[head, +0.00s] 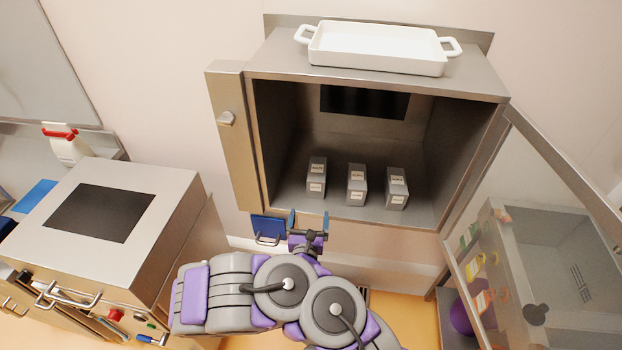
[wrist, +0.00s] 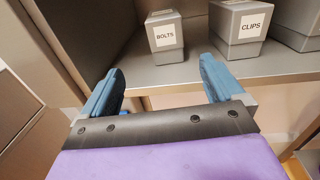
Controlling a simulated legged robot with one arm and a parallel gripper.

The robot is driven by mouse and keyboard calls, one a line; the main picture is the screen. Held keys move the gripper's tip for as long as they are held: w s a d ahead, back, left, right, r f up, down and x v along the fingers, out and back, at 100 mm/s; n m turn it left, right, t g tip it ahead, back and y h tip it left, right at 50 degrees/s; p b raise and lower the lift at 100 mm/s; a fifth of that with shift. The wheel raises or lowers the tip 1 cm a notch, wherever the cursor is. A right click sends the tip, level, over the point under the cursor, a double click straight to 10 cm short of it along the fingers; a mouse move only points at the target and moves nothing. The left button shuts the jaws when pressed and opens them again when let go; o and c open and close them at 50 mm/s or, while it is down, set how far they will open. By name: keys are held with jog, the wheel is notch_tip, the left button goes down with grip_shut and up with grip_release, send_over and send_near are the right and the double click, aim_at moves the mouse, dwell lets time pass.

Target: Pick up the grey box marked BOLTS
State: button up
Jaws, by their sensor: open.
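The grey box marked BOLTS (wrist: 165,33) stands upright in the wrist view, near the front of the cabinet floor. In the head view it appears to be the left one of the three grey boxes (head: 316,180), though its label is too small to read there. My gripper (head: 308,216) is open and empty, just outside the cabinet's front edge. In the wrist view its two blue fingers (wrist: 160,85) are spread wide, below and in front of the BOLTS box, apart from it.
A grey box marked CLIPS (wrist: 240,28) stands right of BOLTS, with a third grey box (head: 397,188) farther right. The metal cabinet (head: 230,140) has its glass door (head: 540,190) open to the right. A white tray (head: 375,48) sits on top. A metal unit (head: 165,200) stands at left.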

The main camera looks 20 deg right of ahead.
aim_at(314, 188)
jog(key=b+x, duration=0.3)
jog(key=x, duration=0.9)
jog(key=shift+s+d, duration=0.15)
jog(key=shift+d, duration=0.05)
jog(key=shift+b+x, duration=0.8)
jog(key=shift+x, duration=1.45)
jog(key=shift+d+f, duration=0.1)
jog(key=shift+d, duration=0.35)
jog(key=shift+a, duration=0.1)
jog(key=c, duration=1.2)
